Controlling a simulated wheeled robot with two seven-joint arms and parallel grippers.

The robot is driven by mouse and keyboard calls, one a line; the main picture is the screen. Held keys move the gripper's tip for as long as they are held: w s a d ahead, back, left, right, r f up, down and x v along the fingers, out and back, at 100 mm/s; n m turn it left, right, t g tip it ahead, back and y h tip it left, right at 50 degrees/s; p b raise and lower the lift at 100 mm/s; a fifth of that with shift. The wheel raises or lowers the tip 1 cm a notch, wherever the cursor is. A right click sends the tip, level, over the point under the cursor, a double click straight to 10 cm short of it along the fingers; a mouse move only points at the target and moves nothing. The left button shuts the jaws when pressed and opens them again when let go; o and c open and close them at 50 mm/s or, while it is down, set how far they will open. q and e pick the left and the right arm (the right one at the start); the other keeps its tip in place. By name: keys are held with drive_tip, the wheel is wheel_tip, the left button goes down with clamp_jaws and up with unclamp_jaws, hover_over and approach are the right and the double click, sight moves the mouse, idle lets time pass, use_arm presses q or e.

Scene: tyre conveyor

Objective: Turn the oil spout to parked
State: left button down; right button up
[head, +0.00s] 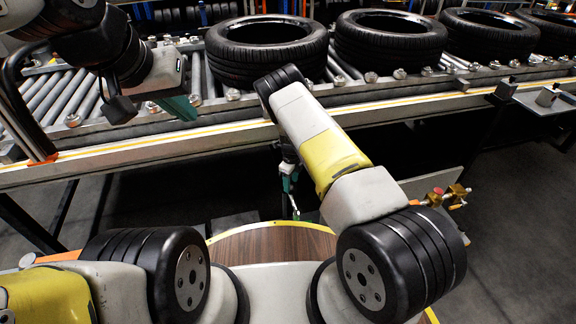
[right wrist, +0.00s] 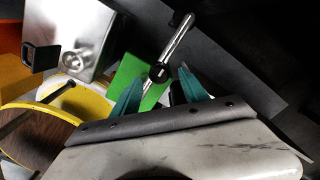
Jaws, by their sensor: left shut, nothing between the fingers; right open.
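A slim silver rod with a black collar, which looks like the oil spout (right wrist: 178,40), shows in the right wrist view, tilted up to the right. Its lower end lies over a green plate (right wrist: 128,73). My right gripper (right wrist: 160,90) is open, its teal fingers on either side of the rod's lower end; I cannot tell whether they touch it. In the head view my right gripper (head: 289,178) points down in front of the conveyor, partly hidden by my arm. My left gripper (head: 184,106) is shut and empty above the conveyor's front edge at the left.
Several black tyres (head: 391,40) lie on the roller conveyor (head: 205,80). Its front rail (head: 100,150) runs across the view. A steel box with a black handle (right wrist: 85,48) stands beside a yellow rim (right wrist: 50,98) in the right wrist view. Brass fittings (head: 455,196) show at the right.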

drive_tip(key=shift+r, duration=1.95)
